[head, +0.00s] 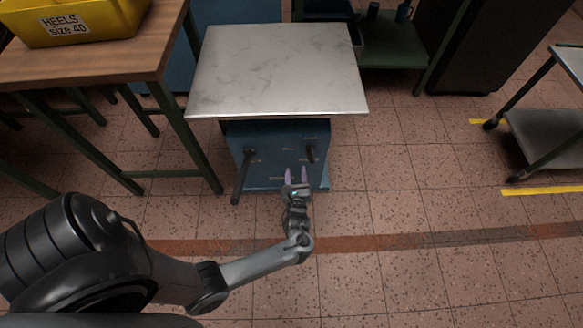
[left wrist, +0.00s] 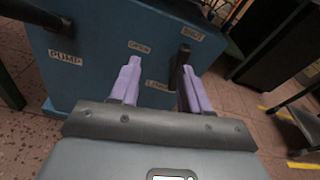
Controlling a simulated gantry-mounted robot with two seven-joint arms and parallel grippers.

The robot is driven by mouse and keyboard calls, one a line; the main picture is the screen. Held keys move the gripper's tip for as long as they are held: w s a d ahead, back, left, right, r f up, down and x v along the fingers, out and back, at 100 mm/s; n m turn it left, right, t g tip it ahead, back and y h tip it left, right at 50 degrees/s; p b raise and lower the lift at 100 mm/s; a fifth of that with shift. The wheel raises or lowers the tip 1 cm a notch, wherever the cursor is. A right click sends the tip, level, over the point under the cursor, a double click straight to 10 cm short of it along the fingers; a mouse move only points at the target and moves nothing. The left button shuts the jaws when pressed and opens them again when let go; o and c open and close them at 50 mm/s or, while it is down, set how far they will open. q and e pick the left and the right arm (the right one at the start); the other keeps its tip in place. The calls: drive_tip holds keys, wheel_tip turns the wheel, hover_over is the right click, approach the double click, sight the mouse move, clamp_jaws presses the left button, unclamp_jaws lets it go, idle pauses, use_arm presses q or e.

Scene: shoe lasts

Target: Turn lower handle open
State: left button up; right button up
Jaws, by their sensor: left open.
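The blue machine (head: 270,170) has a short black handle (head: 311,153) on its front at the right. In the left wrist view this handle (left wrist: 180,62) stands beside the label LOWER (left wrist: 158,86), with OPEN (left wrist: 139,47) to its left and another label, probably SHUT, above right. My left gripper (head: 295,176) is open, its purple fingers pointing at the machine's front just below the handle. In the left wrist view (left wrist: 160,90), the handle appears just inside the right finger; I cannot tell whether they touch. My right gripper is not in view.
A pale marbled top (head: 280,70) covers the machine and overhangs its front. A long black lever (head: 242,178) hangs at the left, near the label PUMP (left wrist: 65,58). A wooden table (head: 100,60) with a yellow bin (head: 90,20) stands left.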

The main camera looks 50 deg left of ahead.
use_arm(q)
drive_tip(key=s+d+r+n+h+p, duration=0.2)
drive_tip(key=r+n+h+p, duration=0.1)
drive_tip(key=r+p, duration=0.2)
drive_tip(key=s+d+r+n+g+h+p, duration=0.1)
drive_tip(key=s+d+r+n+h+p, duration=0.2)
drive_tip(key=r, duration=0.5)
drive_tip(key=s+d+r+n+g+h+p, duration=0.1)
drive_tip(key=s+d+r+n+h+p, duration=0.1)
drive_tip(key=s+r+n+h+p, duration=0.1)
drive_tip(key=shift+s+d+r+n+h+p, duration=0.25)
drive_tip(key=shift+d+r+n+h+p, duration=0.25)
drive_tip(key=shift+r+n+p, duration=1.05)
drive_tip(key=shift+a+r+m+p, duration=0.1)
drive_tip(key=shift+r+m+p, duration=0.1)
drive_tip(key=shift+m+p, duration=0.15)
